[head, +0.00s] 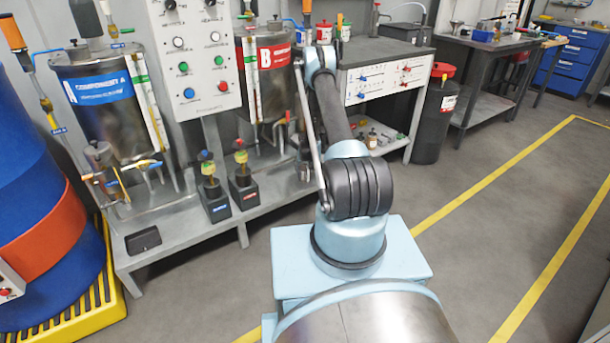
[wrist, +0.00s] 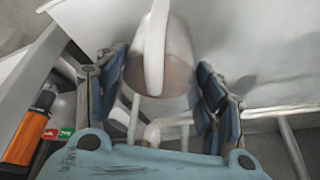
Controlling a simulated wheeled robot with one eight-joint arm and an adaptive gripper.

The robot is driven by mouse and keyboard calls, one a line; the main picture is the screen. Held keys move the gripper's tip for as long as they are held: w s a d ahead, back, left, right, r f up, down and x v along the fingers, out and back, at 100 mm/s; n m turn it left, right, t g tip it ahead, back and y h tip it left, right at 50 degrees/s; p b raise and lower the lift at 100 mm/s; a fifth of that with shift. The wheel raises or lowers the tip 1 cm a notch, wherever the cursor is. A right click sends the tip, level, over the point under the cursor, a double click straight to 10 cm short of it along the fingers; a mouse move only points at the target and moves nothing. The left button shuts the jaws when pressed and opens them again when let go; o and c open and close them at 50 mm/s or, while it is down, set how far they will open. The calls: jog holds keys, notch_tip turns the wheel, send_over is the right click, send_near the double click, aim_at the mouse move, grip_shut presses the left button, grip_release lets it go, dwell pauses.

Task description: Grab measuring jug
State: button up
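The measuring jug (wrist: 177,57) shows in the wrist view as a pale, translucent vessel with a white handle strip running down its front. It lies between the two finger pads of my gripper (wrist: 163,88). The fingers are spread wide, one on each side of the jug, close to its walls. I see no clear grip on it; whether either pad touches is hard to tell. In the head view my arm hides the jug and I cannot make out my gripper.
The wrist view shows a pale surface behind the jug and an orange-handled item (wrist: 26,130) at left. In the head view, a steel rig with component A tank (head: 105,115), a control panel (head: 192,50) and a workbench (head: 385,52) surround my arm. Floor at right is clear.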

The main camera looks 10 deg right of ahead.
jog(key=c, duration=0.5)
jog(key=shift+r, duration=0.15)
